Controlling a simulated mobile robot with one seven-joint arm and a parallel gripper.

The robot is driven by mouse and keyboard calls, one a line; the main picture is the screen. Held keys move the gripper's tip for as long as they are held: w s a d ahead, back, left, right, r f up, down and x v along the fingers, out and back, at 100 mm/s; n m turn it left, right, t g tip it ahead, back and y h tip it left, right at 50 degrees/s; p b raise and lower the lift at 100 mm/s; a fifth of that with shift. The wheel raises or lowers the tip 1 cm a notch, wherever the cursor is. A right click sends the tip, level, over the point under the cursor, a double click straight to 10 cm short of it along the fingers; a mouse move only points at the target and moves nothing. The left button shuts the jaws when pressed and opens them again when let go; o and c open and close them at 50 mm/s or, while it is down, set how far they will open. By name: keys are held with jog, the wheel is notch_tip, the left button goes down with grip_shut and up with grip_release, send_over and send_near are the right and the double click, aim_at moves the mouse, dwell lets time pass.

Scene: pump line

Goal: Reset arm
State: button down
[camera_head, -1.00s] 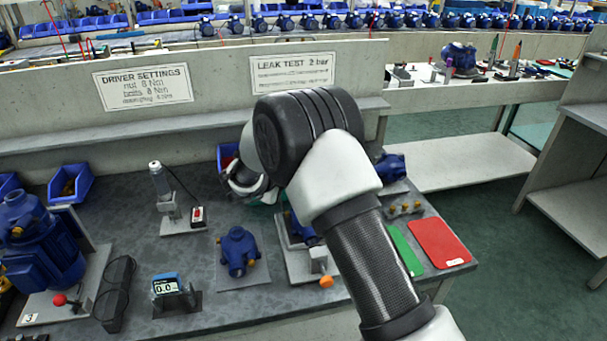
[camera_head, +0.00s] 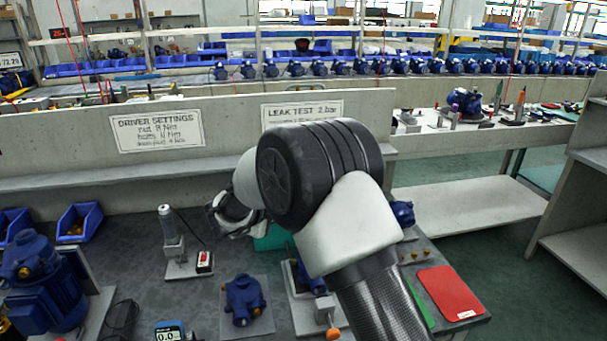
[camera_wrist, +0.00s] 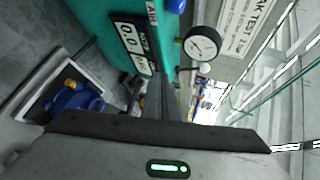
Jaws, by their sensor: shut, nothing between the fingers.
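My arm reaches up from the lower right of the head view and bends at a large black joint, which hides part of the bench. My gripper (camera_wrist: 162,98) shows in the wrist view as dark fingers close together with nothing held. In the head view my wrist end is partly visible left of the black joint, above the bench, and the fingertips cannot be made out. In the wrist view a teal leak tester (camera_wrist: 100,30) with a 0.0 display and a round gauge (camera_wrist: 202,43) lie beyond the fingers.
The grey bench (camera_head: 215,292) holds a blue pump part (camera_head: 244,300) on a plate, a driver on a stand (camera_head: 172,240), a large blue motor pump (camera_head: 42,285) and a red mat (camera_head: 449,293). A low wall with signs (camera_head: 157,131) stands behind. Open floor lies at right.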

notch_tip(320, 180, up, 12)
jog(key=w+d+f+n+t+y, duration=0.1)
jog(key=n+t+y, duration=0.1)
jog(key=n+y, duration=0.2)
jog(key=s+d+r+n+g+y, duration=0.1)
jog(key=s+d+r+n+y, duration=0.3)
jog(key=s+r+n, duration=0.5)
jog(key=s+d+f+n+g+h, duration=0.1)
jog(key=s+d+f+n+g, duration=0.15)
jog(key=s+d, duration=0.55)
jog(key=s+d+f+n+g+h, duration=0.15)
jog(key=s+d+n, duration=0.3)
jog(key=s, duration=0.85)
jog(key=s+d+f+n+g+h, duration=0.1)
jog(key=s+d+f+n+g, duration=0.15)
jog(key=s+d, duration=0.6)
notch_tip(320, 180, up, 16)
jog(key=s+a+p, duration=0.1)
jog(key=s+p, duration=0.1)
jog(key=p, duration=1.4)
jog(key=shift+s+r+g, duration=0.15)
jog(key=shift+r+g, duration=0.1)
jog(key=shift+g, duration=0.1)
jog(key=shift+a, duration=0.1)
